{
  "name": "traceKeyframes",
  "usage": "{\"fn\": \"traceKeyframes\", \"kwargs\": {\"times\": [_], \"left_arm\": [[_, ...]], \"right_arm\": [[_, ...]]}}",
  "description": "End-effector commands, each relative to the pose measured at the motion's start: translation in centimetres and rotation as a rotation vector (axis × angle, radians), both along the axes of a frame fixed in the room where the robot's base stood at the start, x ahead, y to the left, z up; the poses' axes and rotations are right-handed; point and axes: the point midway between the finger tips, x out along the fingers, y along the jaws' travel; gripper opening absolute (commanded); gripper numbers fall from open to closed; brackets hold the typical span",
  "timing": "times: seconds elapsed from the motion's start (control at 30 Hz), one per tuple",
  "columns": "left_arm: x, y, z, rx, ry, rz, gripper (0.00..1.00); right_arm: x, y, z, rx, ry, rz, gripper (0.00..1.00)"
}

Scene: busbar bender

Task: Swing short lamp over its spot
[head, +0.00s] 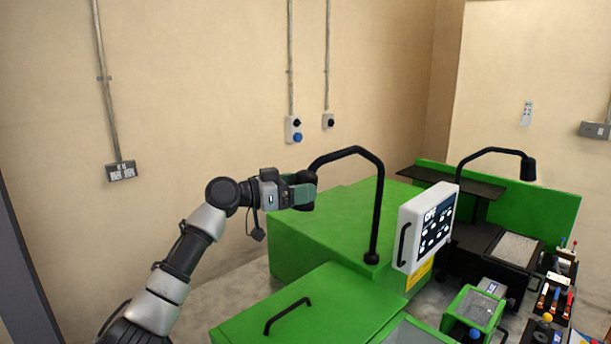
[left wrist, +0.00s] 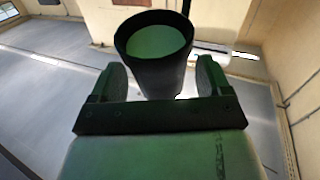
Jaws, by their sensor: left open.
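A black lamp stands on the green machine housing; its bent arm (head: 377,200) rises from a round base and reaches left to the lamp head (head: 306,180). My left gripper (head: 303,191) is at this head, its green fingers open. In the left wrist view the head is a dark cylinder (left wrist: 155,75) with a pale green inside. It stands between and just beyond the fingertips of my open left gripper (left wrist: 160,82), with small gaps visible on both sides. A second black lamp (head: 528,168) stands farther right. My right gripper is out of view.
A white control panel (head: 427,228) stands right of the near lamp's base. A green cover with a black handle (head: 287,313) is in front. Small tools and a blue-knobbed green box (head: 473,308) sit at the lower right.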

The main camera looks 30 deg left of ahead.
Motion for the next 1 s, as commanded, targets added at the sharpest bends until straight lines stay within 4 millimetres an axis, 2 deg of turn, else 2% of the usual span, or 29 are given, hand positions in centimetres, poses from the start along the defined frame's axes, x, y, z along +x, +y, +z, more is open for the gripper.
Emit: {"fn": "traceKeyframes", "kwargs": {"times": [0.1,0.47,0.9,1.0], "left_arm": [[0.83,-0.73,0.18,-0.002,0.001,-0.001,0.78],[1.2,-1.06,-0.08,0.001,0.0,0.0,0.78],[1.18,-1.02,-0.07,0.001,0.001,0.001,0.11],[1.24,-1.12,-0.08,0.001,0.001,0.0,0.1]], "right_arm": [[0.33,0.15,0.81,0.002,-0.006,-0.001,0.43],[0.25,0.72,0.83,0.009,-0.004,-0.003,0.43],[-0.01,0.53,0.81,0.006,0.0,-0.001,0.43],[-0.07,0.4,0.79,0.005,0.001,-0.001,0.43]]}}
